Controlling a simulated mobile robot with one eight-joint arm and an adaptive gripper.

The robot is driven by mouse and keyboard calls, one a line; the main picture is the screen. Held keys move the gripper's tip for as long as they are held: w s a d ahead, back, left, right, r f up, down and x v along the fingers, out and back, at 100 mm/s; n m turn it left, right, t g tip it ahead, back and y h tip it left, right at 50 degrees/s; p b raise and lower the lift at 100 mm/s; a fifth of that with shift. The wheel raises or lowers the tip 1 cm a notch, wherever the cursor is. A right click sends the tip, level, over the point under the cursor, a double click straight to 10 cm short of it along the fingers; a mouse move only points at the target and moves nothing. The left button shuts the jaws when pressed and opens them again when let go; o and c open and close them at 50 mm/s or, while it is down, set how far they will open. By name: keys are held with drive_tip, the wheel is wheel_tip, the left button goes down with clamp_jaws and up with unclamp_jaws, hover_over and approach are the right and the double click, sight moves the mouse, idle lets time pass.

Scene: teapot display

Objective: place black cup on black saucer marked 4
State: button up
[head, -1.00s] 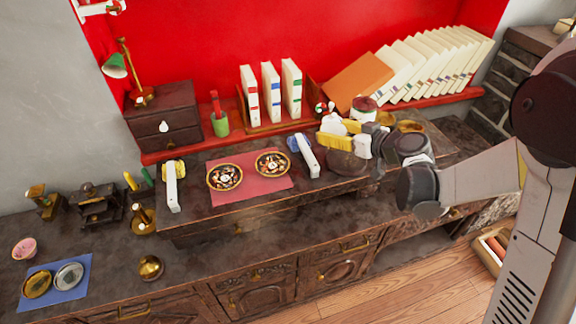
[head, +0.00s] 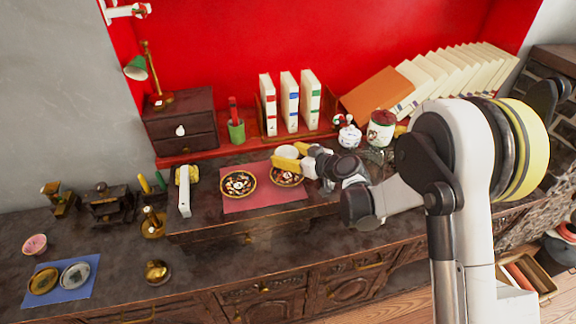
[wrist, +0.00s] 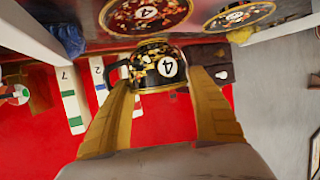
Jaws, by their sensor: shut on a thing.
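The black cup (wrist: 150,72) has a flower pattern and a white 4. In the wrist view it sits between the two yellow fingers of my gripper (wrist: 163,80), shut on it. In the head view my gripper (head: 293,156) is over the back of the right-hand saucer (head: 287,178); a pale round shape (head: 287,151) there may be the cup's inside. Two black saucers with gold rims lie on a red mat (head: 262,202). In the wrist view the saucer nearer the cup (wrist: 146,14) reads 4. The mark on the other saucer (wrist: 240,16) is too small to read surely.
A white pot (head: 349,136) and a flowered jar (head: 381,128) stand right of my gripper. Books (head: 290,100) and a drawer box (head: 180,125) stand behind.

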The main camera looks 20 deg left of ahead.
drive_tip(key=shift+f+b, duration=0.65)
drive_tip(key=shift+f, duration=1.2)
drive_tip(key=shift+f, duration=0.15)
drive_tip(key=o, duration=1.2)
drive_tip(key=shift+r, duration=0.3)
drive_tip(key=p+v, duration=0.2)
drive_tip(key=v, duration=1)
drive_tip(key=shift+d, duration=0.1)
